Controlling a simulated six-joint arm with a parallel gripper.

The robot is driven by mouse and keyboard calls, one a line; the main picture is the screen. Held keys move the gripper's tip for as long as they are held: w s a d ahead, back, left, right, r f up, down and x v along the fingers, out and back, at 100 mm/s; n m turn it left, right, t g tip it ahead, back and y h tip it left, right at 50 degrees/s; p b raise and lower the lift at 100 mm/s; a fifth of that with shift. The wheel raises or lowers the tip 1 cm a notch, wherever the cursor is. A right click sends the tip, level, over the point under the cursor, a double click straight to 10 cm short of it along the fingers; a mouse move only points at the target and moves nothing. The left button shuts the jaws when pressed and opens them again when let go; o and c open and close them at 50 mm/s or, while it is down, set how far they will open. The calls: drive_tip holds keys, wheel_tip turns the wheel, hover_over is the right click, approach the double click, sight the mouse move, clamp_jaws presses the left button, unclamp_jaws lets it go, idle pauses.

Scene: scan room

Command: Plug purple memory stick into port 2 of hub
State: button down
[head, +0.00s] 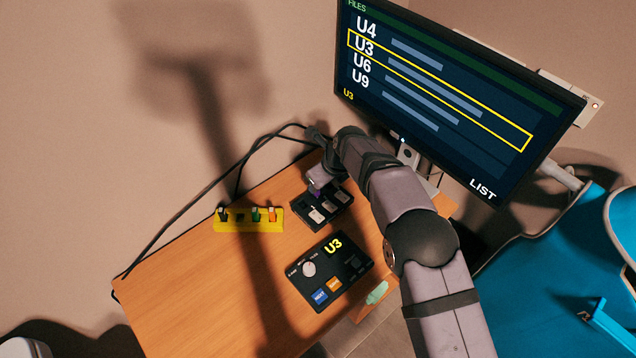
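My gripper (317,184) is at the back of the wooden desk, pointing down over a black unit (299,224) with pale panels on top. A small patch of purple, possibly the memory stick (315,194), shows at the gripper's tip. I cannot tell whether the fingers are closed on it, or whether it touches the black unit. The black unit may be the hub; its port numbers are too small to read. A yellow holder (249,226) to the left carries several small upright sticks, with black, green and orange among them.
A black control box (344,284) with a knob, blue and orange buttons and a "U3" display lies in front. A monitor (460,95) lists U4, U3, U6, U9, with U3 framed. A blue chair (540,270) stands right. The desk's left part (190,290) is clear.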

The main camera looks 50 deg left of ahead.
drive_tip(key=shift+f, duration=0.45)
drive_tip(key=c, duration=1.5)
unclamp_jaws()
drive_tip(key=shift+c, duration=0.2)
drive_tip(key=shift+r, duration=0.2)
drive_tip(key=shift+r+p, duration=2.4)
drive_tip(key=shift+r, duration=0.95)
